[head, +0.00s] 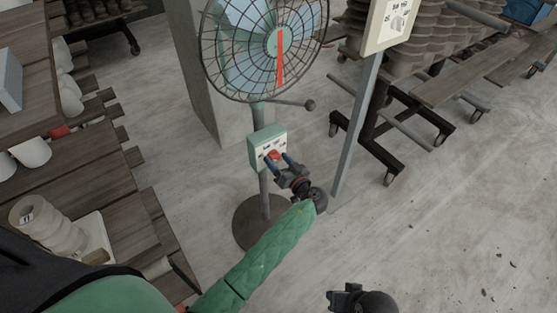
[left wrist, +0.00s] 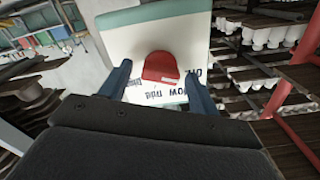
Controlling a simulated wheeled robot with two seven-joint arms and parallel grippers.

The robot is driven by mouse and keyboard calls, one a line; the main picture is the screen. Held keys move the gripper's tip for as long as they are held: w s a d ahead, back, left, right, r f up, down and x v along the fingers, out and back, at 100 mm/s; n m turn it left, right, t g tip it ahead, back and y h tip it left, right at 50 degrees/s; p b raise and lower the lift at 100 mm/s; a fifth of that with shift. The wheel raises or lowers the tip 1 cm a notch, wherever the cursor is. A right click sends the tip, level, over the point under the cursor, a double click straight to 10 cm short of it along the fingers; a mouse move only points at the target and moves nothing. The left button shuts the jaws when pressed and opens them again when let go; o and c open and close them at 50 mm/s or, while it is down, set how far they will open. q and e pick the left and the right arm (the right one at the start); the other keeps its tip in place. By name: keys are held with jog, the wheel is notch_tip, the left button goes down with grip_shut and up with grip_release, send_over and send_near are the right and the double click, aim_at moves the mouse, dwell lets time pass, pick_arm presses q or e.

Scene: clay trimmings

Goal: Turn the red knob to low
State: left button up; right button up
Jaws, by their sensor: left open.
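The red knob (head: 273,155) sits on the front of a small white and green control box (head: 256,150) on the fan's pole. In the left wrist view the knob (left wrist: 160,68) is in the middle of the white panel (left wrist: 125,45), with printed labels below it, partly hidden and upside down. My left gripper (head: 279,162) is open in front of the box. In the left wrist view its two blue fingers (left wrist: 157,88) stand on either side of the knob, with gaps showing. I cannot tell which label the knob points to. My right gripper (head: 345,298) is low in the head view; its jaws are unclear.
The caged fan (head: 262,45) stands above the box on a round dark base (head: 243,222). A second panel with a light knob (head: 391,22) is on a grey post (head: 354,135) to the right. Wooden shelves (head: 85,165) stand left; wheeled racks (head: 425,80) stand right. Lower right floor is mostly clear.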

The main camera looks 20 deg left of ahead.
pick_arm(q)
jog(key=c, duration=1)
